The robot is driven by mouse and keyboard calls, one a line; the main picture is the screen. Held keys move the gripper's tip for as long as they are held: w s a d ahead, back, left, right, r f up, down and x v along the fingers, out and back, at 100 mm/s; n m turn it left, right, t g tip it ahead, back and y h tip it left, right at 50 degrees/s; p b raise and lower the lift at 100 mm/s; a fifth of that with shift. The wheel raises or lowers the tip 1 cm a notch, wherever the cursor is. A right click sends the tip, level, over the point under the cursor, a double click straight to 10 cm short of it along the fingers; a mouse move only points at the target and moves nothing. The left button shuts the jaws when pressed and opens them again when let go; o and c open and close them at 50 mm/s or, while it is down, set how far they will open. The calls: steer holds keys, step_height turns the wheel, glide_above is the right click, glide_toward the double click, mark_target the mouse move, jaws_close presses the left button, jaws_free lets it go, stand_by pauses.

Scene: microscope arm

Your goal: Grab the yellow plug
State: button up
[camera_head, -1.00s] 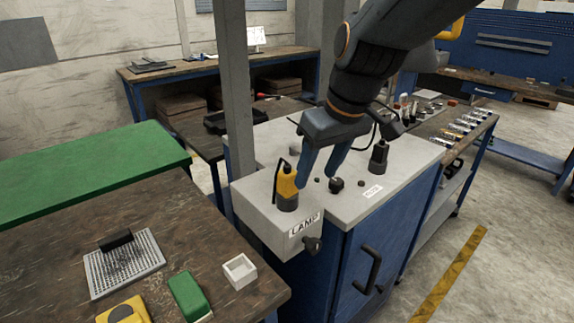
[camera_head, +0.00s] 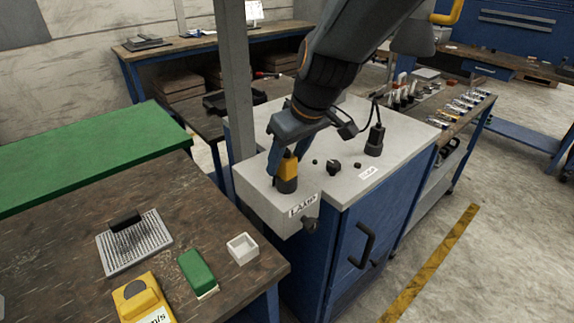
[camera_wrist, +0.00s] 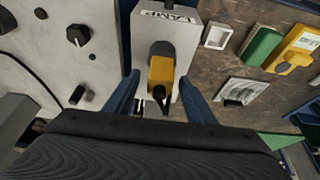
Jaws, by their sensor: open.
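The yellow plug (camera_head: 287,168) stands upright in a dark socket on top of the grey lamp box (camera_head: 258,197). In the wrist view the plug (camera_wrist: 161,78) lies between the two blue fingers, with visible gaps on both sides. My gripper (camera_head: 280,165) is open around the plug from above; in the head view one finger covers part of its left side. The gripper also shows in the wrist view (camera_wrist: 160,95). The label on the box front reads LAMP in the wrist view.
A black plug (camera_head: 375,140) with a cable and a black knob (camera_head: 334,168) stand on the grey cabinet top to the right. A white box (camera_head: 242,249), green block (camera_head: 197,271) and yellow device (camera_head: 143,299) lie on the wooden table at left.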

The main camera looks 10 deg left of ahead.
steer(key=c, duration=1.2)
